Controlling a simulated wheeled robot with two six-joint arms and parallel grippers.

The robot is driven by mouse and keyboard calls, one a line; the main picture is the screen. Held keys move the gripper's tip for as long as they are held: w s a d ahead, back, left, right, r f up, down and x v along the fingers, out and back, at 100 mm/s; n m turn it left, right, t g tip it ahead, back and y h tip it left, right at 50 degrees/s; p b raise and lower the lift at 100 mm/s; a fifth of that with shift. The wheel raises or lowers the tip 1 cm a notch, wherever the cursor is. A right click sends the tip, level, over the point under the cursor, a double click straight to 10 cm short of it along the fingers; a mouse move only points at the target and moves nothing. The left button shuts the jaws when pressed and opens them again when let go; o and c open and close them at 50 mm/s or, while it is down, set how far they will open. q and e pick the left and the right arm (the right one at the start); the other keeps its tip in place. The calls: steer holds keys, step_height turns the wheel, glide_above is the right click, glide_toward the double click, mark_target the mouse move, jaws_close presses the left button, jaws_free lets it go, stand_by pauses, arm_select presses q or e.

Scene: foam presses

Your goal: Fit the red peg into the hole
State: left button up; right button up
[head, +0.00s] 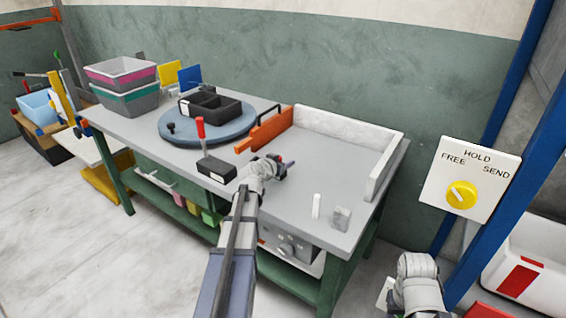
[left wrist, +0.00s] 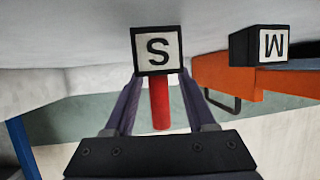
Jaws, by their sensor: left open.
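In the left wrist view a red peg (left wrist: 160,104) shows between my open fingers, with clear space on both sides. One end meets a black block marked S (left wrist: 158,51), just beyond the fingertips. My left gripper (head: 283,165) is over the grey table in the head view, right of a black block (head: 216,169). A second lettered black block (left wrist: 258,45) is beside the S block. No hole can be made out.
An orange bar (head: 268,130) stands on the table (head: 300,195) behind my left gripper. A white fence (head: 345,127) closes the back right.

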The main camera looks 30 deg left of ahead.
arm_select(q)
steer(key=p+v, duration=0.3)
steer(key=v, duration=0.4)
steer(key=shift+s+r, duration=0.1)
steer(key=shift+s, duration=0.3)
stand_by(0.3)
